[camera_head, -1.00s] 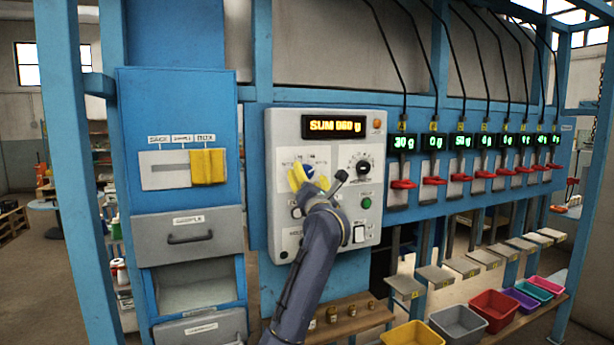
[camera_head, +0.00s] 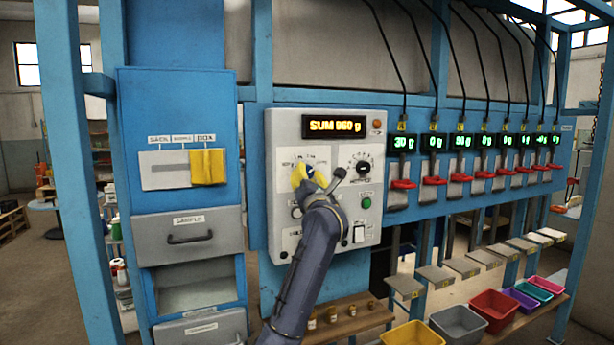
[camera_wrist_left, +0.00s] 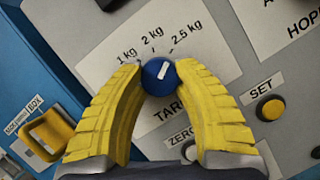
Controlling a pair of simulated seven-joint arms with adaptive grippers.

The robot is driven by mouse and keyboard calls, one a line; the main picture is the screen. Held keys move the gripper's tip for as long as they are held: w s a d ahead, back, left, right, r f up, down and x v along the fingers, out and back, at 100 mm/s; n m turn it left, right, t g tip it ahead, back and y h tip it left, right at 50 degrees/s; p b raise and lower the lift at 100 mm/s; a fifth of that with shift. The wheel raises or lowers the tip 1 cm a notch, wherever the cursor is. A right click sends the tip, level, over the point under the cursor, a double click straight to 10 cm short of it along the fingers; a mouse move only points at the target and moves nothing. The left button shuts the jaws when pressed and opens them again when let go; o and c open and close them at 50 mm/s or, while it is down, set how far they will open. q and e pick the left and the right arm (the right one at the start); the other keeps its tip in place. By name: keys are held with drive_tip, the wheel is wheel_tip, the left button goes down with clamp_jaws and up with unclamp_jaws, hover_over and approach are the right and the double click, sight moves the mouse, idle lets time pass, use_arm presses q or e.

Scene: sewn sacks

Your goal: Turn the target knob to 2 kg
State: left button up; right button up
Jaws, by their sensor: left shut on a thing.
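The target knob (camera_wrist_left: 159,77) is round and blue with a white pointer mark, on the panel under the labels 1 kg, 2 kg and 2.5 kg. In the left wrist view its mark slants to the upper right, toward the 2.5 kg side rather than the 2 kg label. My left gripper (camera_wrist_left: 159,82) has its yellow fingers shut on the knob, one on each side. In the head view the left gripper (camera_head: 307,175) is at the control panel's (camera_head: 283,232) left half and largely covers the knob. My right gripper is not in view.
A yellow SET button (camera_wrist_left: 270,108) lies right of the knob. A black dial (camera_head: 362,167) and a green button (camera_head: 366,203) are on the panel's right half. A yellow slider (camera_head: 207,167) is on the blue cabinet at left. Coloured bins stand at lower right.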

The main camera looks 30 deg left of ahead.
use_arm(q)
drive_tip(key=shift+c, duration=1)
drive_tip(key=shift+n, duration=0.3)
drive_tip(key=n+y, duration=0.1)
drive_tip(key=n, duration=0.1)
drive_tip(key=n+g+y, duration=0.1)
drive_tip(key=n, duration=0.1)
drive_tip(key=shift+w+d+n+g, duration=0.1)
drive_tip(key=shift+n+g, duration=0.2)
drive_tip(key=shift+n, duration=0.1)
drive_tip(key=shift+n+g+y, duration=0.55)
drive_tip(key=shift+n+g, duration=0.1)
drive_tip(key=shift+n, duration=0.85)
drive_tip(key=shift+n+g+y, duration=0.55)
drive_tip(key=shift+n+g, duration=0.1)
drive_tip(key=shift+n, duration=0.85)
drive_tip(key=shift+f, duration=0.1)
drive_tip(key=o, duration=1.3)
drive_tip(key=v, duration=1.2)
